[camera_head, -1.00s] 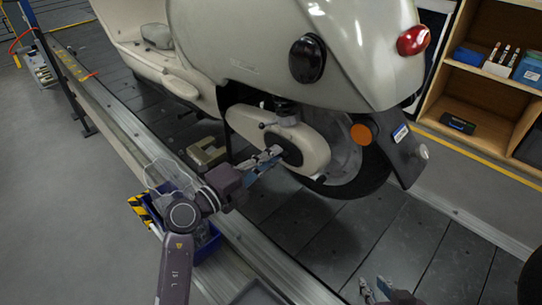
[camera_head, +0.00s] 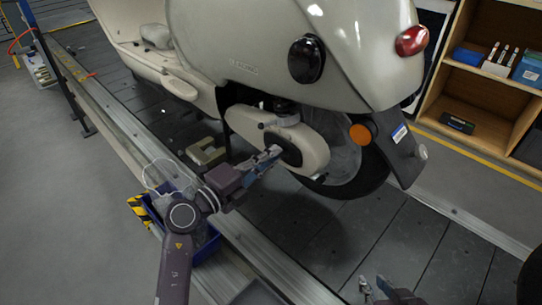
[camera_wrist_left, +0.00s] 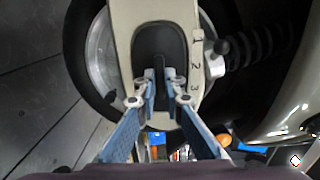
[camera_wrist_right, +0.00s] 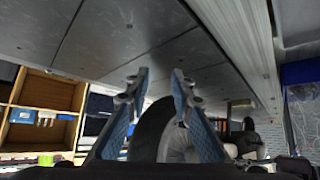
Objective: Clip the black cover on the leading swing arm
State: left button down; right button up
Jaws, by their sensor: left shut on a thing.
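The cream swing arm (camera_head: 312,148) of the scooter shows in the head view beside the rear wheel, and in the left wrist view (camera_wrist_left: 122,40). The black cover (camera_wrist_left: 160,44) is a dark oval at the swing arm's face, with a raised middle rib. My left gripper (camera_head: 278,151) reaches it from the left. In the left wrist view its fingertips (camera_wrist_left: 160,78) are shut on the cover's rib. Whether the cover is fully seated I cannot tell. My right gripper (camera_head: 375,286) is low in the head view, open and empty, its fingertips (camera_wrist_right: 160,78) apart.
The scooter body (camera_head: 260,45) overhangs the swing arm. A beige block (camera_head: 207,152) and a blue bin (camera_head: 207,243) are near my left arm. A wooden shelf (camera_head: 470,92) stands at the right. The dark slats (camera_head: 330,235) before the wheel are clear.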

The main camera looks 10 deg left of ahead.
jog(key=shift+s+f, duration=0.4)
jog(key=shift+s, duration=0.1)
jog(key=shift+d+g, duration=0.25)
jog(key=shift+g, duration=0.05)
dwell(0.6)
pick_arm(q)
jog(key=shift+w, duration=0.1)
pick_arm(e)
jog(key=shift+s+f, duration=0.3)
jog(key=shift+s, duration=0.1)
jog(key=shift+s+d+f, duration=0.1)
jog(key=shift+s+d, duration=0.05)
dwell(0.6)
jog(key=shift+s+f+g, duration=0.1)
jog(key=shift+s+g, duration=0.1)
jog(key=shift+g, duration=0.1)
dwell(0.6)
pick_arm(q)
jog(key=c, duration=2)
grip_release()
jog(key=shift+d, duration=0.1)
pick_arm(e)
jog(key=shift+d, duration=0.1)
pick_arm(q)
jog(key=shift+o, duration=0.2)
